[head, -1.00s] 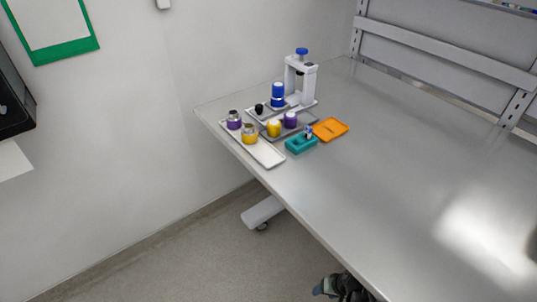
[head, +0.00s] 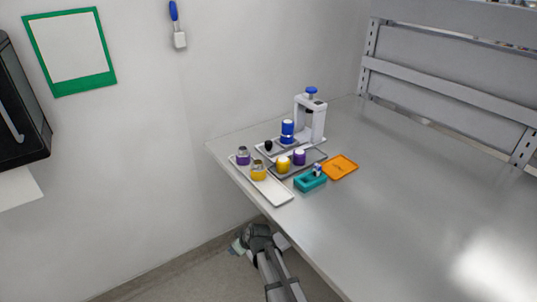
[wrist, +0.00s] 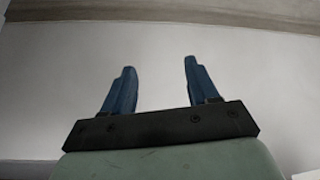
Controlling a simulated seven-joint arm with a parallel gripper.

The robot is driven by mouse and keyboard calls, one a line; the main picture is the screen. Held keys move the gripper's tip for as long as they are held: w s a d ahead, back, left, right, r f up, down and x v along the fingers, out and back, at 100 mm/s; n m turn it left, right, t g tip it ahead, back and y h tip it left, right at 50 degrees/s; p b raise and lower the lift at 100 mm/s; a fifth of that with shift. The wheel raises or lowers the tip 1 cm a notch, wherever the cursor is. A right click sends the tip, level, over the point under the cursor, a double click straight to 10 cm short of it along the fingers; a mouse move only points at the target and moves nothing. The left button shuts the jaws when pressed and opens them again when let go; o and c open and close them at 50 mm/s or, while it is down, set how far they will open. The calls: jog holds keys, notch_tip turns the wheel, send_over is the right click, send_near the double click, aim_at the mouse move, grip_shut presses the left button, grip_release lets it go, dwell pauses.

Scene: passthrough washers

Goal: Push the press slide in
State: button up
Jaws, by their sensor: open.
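The white press (head: 318,120) with a blue knob on top stands at the back of the table's left end. A small black knob (head: 268,145) is at the left end of that part. My gripper (head: 238,246) is low, below the table's front edge and away from the press. In the wrist view its two blue fingers (wrist: 157,80) are apart with nothing between them, facing a plain pale wall.
A white tray (head: 281,195) with purple and yellow jars lies at the table's left edge. A grey tray (head: 314,158) holds yellow and purple pieces. A teal block (head: 303,184) and an orange tray (head: 346,161) lie to the right. The table's right side is clear.

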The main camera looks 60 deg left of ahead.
jog(key=s+a+r+n+t, duration=0.15)
jog(key=a+r+n, duration=0.35)
jog(key=a+r, duration=0.75)
jog(key=a+r+n+t, duration=0.2)
jog(key=a+r+n, duration=0.2)
jog(key=a+r, duration=0.8)
notch_tip(320, 180, up, 19)
jog(key=m+g+h, duration=0.3)
jog(key=h, duration=0.4)
send_over(268, 142)
jog(key=shift+t, duration=0.25)
notch_tip(268, 142, down, 14)
jog(key=shift+w+r, duration=0.1)
jog(key=shift+r, duration=0.05)
grip_shut()
